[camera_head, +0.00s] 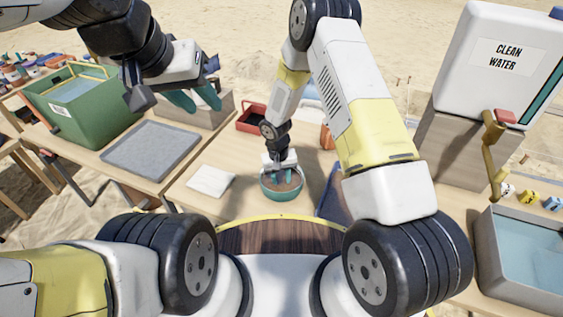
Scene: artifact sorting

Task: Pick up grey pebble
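A teal bowl (281,193) with brown contents stands on the wooden table in the middle. My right gripper (281,178) points down into this bowl, its teal fingertips at the brown contents. Whether it holds anything is too small to tell. I cannot make out a grey pebble; the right gripper covers part of the bowl's inside. My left gripper (196,99) is raised at the upper left, with its teal fingers apart and nothing seen between them.
A white cloth (211,181) lies left of the bowl. A grey tray (151,150) and a green water bin (73,105) are further left. A red tray (252,118) is behind the bowl. A clean-water tank (497,62) and a grey basin (495,262) are at right.

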